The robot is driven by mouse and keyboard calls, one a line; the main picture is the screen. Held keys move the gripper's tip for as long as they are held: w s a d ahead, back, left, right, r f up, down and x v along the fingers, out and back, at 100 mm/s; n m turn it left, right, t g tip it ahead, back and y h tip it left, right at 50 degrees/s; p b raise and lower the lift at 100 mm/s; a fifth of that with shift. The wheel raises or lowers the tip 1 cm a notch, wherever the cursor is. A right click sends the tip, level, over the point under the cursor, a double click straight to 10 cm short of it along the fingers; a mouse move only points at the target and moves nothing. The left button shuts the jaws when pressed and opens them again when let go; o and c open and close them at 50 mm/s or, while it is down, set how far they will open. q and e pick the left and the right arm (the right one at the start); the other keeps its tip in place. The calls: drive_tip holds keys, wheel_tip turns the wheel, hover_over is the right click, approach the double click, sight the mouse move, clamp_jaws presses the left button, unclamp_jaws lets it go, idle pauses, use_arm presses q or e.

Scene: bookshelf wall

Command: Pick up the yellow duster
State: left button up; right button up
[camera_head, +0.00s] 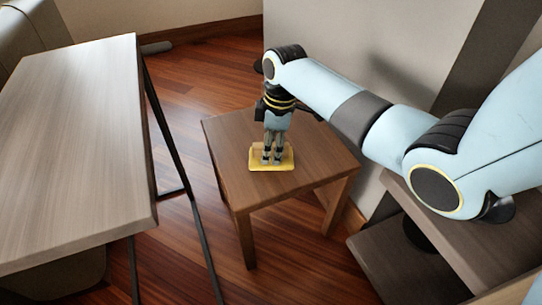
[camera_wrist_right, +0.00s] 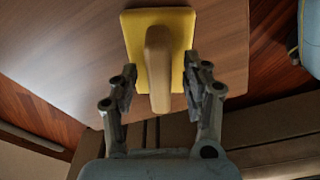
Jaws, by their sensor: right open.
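The yellow duster (camera_head: 286,164) lies on the small brown wooden table (camera_head: 325,160), near its front left part. In the right wrist view the duster (camera_wrist_right: 185,25) shows as a yellow base with a tan handle (camera_wrist_right: 158,70) running along its middle. My right gripper (camera_head: 271,160) points down over the duster and hides part of it. In the wrist view my right gripper (camera_wrist_right: 160,78) is open, with one finger on each side of the handle. Whether the fingers touch the base cannot be told. My left gripper is not in view.
A larger light wood table (camera_head: 75,140) with thin black legs stands at the left. Brown shelves (camera_head: 380,255) stand at the lower right. A grey wall (camera_head: 385,40) is behind the small table. Reddish wood floor (camera_head: 205,80) lies open between the tables.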

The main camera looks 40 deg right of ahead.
clamp_jaws()
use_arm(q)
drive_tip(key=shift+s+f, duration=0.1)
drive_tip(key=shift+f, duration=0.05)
use_arm(e)
drive_tip(key=shift+r, duration=0.1)
